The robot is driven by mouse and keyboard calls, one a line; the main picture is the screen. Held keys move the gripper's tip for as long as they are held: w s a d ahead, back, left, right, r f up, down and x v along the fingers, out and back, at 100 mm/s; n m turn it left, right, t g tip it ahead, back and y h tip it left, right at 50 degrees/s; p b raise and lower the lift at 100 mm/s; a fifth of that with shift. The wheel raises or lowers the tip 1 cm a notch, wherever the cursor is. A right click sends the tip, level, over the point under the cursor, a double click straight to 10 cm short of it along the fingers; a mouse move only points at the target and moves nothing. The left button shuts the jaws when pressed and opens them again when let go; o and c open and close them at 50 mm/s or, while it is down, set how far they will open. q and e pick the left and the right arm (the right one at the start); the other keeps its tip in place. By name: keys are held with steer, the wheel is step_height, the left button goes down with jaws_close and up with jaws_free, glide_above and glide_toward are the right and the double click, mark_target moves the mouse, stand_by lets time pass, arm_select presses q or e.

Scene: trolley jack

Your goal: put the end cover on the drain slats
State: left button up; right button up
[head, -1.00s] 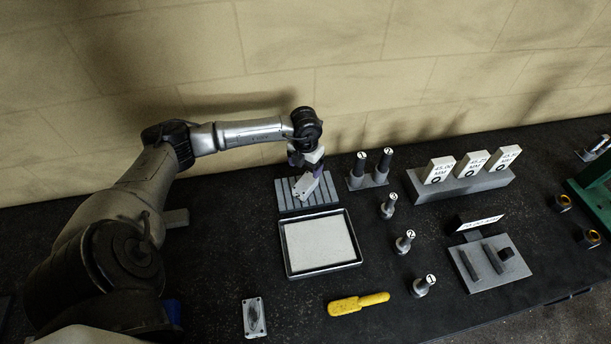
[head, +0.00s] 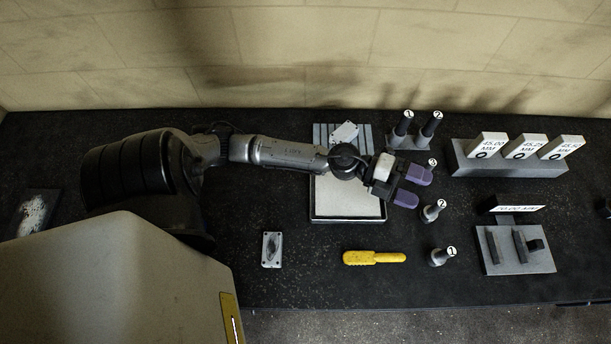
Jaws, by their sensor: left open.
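The end cover (head: 344,132), a pale flat plate, lies tilted in angle on the grey ribbed drain slats (head: 363,138) at the back centre. My arm's wrist hides the slats' front part. My left gripper (head: 417,187) is to the right and in front of the slats, apart from the cover. Its purple fingers are open with nothing seen between them, close to the numbered plug at the right. My right gripper is not in view.
A framed pale tray (head: 347,207) sits in front of the slats. Numbered plugs (head: 431,212) stand to its right. A yellow-handled tool (head: 374,258) and a grey metal part (head: 272,250) lie at the front. A gauge block rack (head: 510,168) stands at the right.

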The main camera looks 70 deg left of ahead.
arm_select(q)
steer(key=s+a+f+n+y, duration=0.3)
steer(key=s+f+n+y, duration=0.1)
steer(key=n+y, duration=0.5)
steer(key=s+a+f+n+y, duration=0.2)
steer(key=s+f+n+y, duration=0.3)
steer(key=n, duration=0.6)
steer(key=s+d+f+g, duration=0.1)
steer(key=s+f+g, duration=0.1)
steer(key=s, duration=0.3)
steer(key=s+d+f+n+g, duration=0.1)
steer(key=s+d+f+g, duration=0.1)
steer(key=s+g, duration=0.2)
steer(key=s+d+f+n+g+h, duration=0.1)
steer(key=s+f+g, duration=0.1)
steer(key=s+g, duration=0.2)
steer(key=shift+s+d+f, duration=0.15)
steer(key=shift+s, duration=0.5)
steer(key=shift+s+d+f, duration=0.15)
steer(key=shift+s, duration=0.5)
step_height(320, 180, up, 14)
steer(key=p, duration=1.3)
steer(key=shift+p, duration=0.35)
